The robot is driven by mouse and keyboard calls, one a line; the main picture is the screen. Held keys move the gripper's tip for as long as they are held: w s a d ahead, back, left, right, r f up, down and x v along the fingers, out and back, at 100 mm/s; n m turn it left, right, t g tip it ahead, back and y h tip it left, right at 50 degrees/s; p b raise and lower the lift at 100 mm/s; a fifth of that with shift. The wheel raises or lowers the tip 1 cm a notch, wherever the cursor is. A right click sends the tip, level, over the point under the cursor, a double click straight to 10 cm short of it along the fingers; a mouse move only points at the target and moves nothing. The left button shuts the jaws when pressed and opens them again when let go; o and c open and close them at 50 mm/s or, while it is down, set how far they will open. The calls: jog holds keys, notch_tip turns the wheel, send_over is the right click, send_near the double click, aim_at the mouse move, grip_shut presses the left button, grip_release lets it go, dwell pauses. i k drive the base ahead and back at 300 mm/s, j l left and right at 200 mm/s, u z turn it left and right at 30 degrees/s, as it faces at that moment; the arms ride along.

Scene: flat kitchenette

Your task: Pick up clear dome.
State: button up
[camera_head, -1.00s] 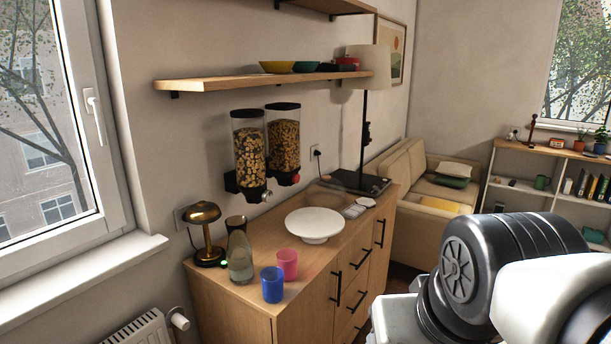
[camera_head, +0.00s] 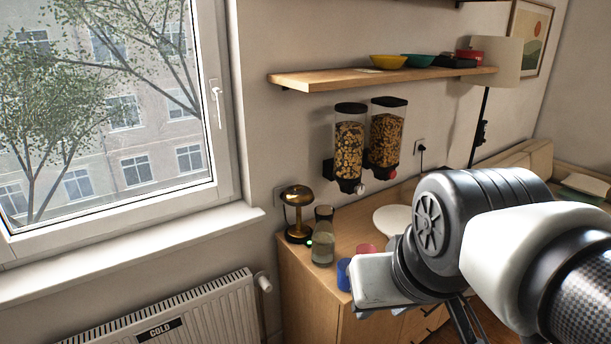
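I cannot make out a clear dome. A white round stand (camera_head: 393,219) on the wooden cabinet is partly hidden behind my arm, and no dome can be told on it. A clear glass carafe (camera_head: 323,240) stands upright near the cabinet's left end. My arm fills the lower right and covers much of the cabinet top. Thin dark parts below the arm may belong to my gripper, but its fingertips and any opening cannot be told.
The wooden cabinet (camera_head: 303,285) also bears a brass lamp (camera_head: 297,214), a blue cup (camera_head: 343,274) and a pink cup (camera_head: 367,249). Two cereal dispensers (camera_head: 349,145) hang above it, under a wall shelf (camera_head: 400,77). A radiator (camera_head: 190,310) stands left, below the window.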

aim_at(409, 186)
jog(key=i+l+u, duration=0.2)
jog(key=l+u, duration=0.25)
jog(key=l, duration=0.2)
jog(key=i+l+u, duration=0.2)
jog(key=l, duration=0.15)
jog(key=l+u, duration=0.25)
jog(key=l, duration=0.9)
jog(key=i+l, duration=0.1)
jog(key=l, duration=0.7)
jog(key=i+l, duration=0.1)
jog(key=l, duration=0.65)
jog(key=i+l, duration=0.1)
jog(key=l, duration=0.7)
jog(key=u, duration=0.05)
